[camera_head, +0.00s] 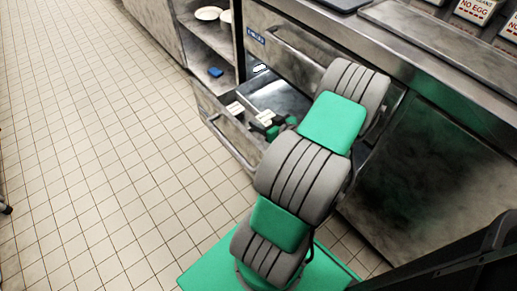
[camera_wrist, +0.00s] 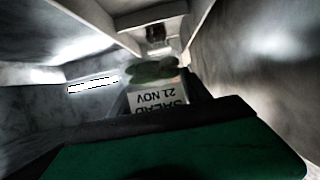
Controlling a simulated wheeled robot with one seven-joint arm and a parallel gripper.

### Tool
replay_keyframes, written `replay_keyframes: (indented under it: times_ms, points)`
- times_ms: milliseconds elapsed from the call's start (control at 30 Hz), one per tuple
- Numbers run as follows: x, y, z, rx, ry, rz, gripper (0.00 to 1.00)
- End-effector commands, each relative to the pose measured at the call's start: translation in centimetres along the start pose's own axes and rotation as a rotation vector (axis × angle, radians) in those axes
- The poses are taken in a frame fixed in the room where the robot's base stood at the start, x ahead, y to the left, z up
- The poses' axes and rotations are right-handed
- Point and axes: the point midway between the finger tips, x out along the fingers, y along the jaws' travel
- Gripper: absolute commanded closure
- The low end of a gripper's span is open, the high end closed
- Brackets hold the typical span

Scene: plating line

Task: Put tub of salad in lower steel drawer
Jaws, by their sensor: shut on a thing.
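The tub of salad (camera_wrist: 157,97) shows in the wrist view, with green leaves on top and a white label reading SALAD 21 NOV upside down. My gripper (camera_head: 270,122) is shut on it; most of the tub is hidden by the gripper. The lower steel drawer (camera_head: 226,137) is pulled open in the head view, and my gripper is over or inside its opening. In the wrist view, steel walls (camera_wrist: 235,65) stand around the tub. I cannot tell whether the tub touches the drawer floor.
White-topped items (camera_head: 235,108) lie in the drawer beside my gripper. A drawer handle (camera_head: 300,54) sits above it. An open shelf to the left holds pale bowls (camera_head: 208,13) and a blue item (camera_head: 215,72). Signs reading NO EGG (camera_head: 474,10) stand on the counter. The tiled floor (camera_head: 90,150) is clear.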

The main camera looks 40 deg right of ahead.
Motion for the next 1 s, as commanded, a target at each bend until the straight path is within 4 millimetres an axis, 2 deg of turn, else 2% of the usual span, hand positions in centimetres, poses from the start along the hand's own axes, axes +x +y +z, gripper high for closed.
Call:
replay_keyframes:
  times_ms: [33,167,367,667,1000]
  points:
    - [0.4,0.0,0.9,-0.001,0.001,0.001,0.93]
    - [0.9,0.0,2.1,0.001,0.0,0.0,0.93]
    - [2.6,-0.1,6.2,0.003,0.0,-0.002,0.93]
    - [4.3,0.0,10.3,0.002,0.001,-0.001,0.93]
    - [4.5,0.0,10.7,-0.001,0.001,0.0,0.93]
